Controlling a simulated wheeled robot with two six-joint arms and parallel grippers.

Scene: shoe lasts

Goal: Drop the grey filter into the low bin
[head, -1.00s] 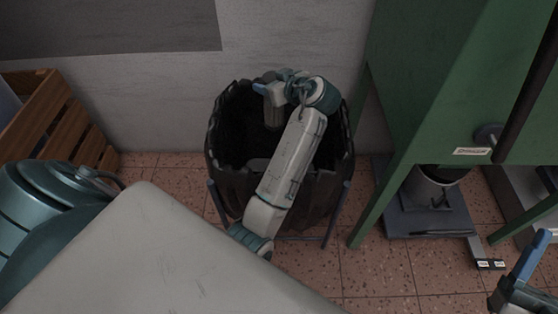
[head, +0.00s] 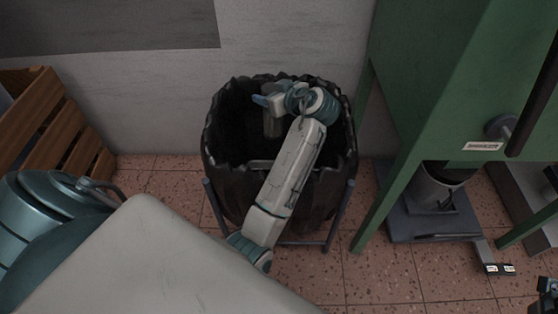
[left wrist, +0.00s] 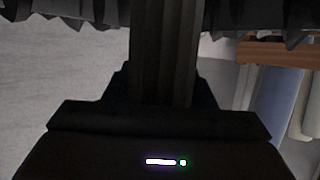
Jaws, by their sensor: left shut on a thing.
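The low bin (head: 228,188) is a round, black-lined bin in a metal stand against the wall. My left gripper (head: 270,103) reaches over it and is shut on the grey filter (head: 272,125), which hangs over the dark bin opening. In the left wrist view the filter (left wrist: 165,50) shows as a dark ribbed column between the fingers, with the ragged bin liner at the top. Most of the filter is hidden in the head view. Only a dark bit of my right gripper (head: 546,291) shows at the lower right edge.
A wooden crate (head: 62,125) stands at the left by the wall. A green machine frame (head: 440,80) stands close to the right of the bin, with a grey base (head: 430,222) under it. Tiled floor (head: 380,275) is clear in front of the frame.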

